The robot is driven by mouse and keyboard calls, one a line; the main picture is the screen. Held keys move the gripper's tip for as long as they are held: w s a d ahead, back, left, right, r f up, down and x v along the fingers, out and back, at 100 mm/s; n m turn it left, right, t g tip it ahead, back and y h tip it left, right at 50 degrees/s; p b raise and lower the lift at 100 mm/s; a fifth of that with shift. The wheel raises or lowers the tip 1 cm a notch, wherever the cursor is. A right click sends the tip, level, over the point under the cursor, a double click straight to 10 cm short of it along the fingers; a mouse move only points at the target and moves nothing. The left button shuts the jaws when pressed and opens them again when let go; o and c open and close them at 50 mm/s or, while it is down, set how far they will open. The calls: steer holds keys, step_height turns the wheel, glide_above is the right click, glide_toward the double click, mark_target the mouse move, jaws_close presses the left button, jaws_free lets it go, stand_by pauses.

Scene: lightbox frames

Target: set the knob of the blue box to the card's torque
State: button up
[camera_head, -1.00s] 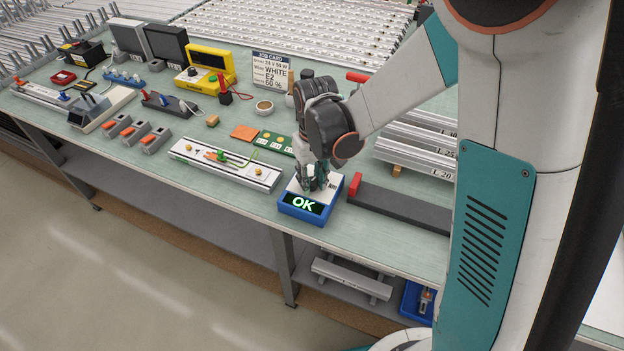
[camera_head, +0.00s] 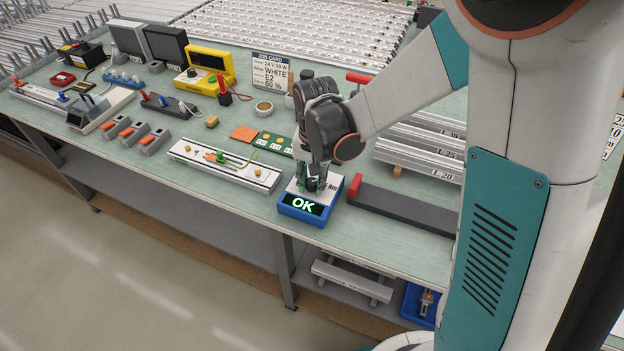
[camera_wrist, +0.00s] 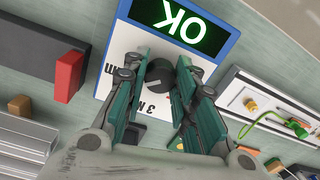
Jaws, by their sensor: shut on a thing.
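The blue box (camera_head: 303,218) stands near the front edge of the bench, with a white top and a dark display that reads OK in green. Its black knob (camera_wrist: 158,74) sits on the white top, below the display in the wrist view. My gripper (camera_head: 313,184) points down over the box, and its teal fingers stand on both sides of the knob in the wrist view (camera_wrist: 158,78), shut on it. The fingers cover part of the printed marks. The job card (camera_head: 270,71) stands at the back and reads 24 V 50 W, wire WHITE, E2 and 60 %; I see no torque line that I can read.
Left of the box lies a white fixture (camera_head: 222,165) with a green wire. To the right lies a dark bar (camera_head: 405,212) with a red end block (camera_head: 354,186). A yellow device (camera_head: 212,66) stands farther back.

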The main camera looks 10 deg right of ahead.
mark_target(314, 182)
stand_by(0.4)
steer(key=o, duration=1.1)
step_height(314, 182, up, 12)
steer(key=shift+s+d+r, duration=0.1)
steer(key=shift+d, duration=0.05)
steer(key=s+d+r+n+t, duration=0.1)
steer(key=s+d+r+t, duration=0.1)
steer(key=s, duration=0.3)
steer(key=s+d+r+n+t, duration=0.1)
steer(key=s+d+n+t, duration=0.1)
steer(key=s+d, duration=0.2)
steer(key=s+d+r+n+t, duration=0.1)
steer(key=s+d+r+t, duration=0.1)
steer(key=s, duration=0.4)
steer(key=shift+s+d+r+t, duration=0.1)
steer(key=shift+d+r+t, duration=0.15)
steer(key=shift+d, duration=0.3)
steer(key=shift+s+d+r+t, duration=0.1)
steer(key=shift+d+t, duration=0.15)
steer(key=shift+d, duration=0.25)
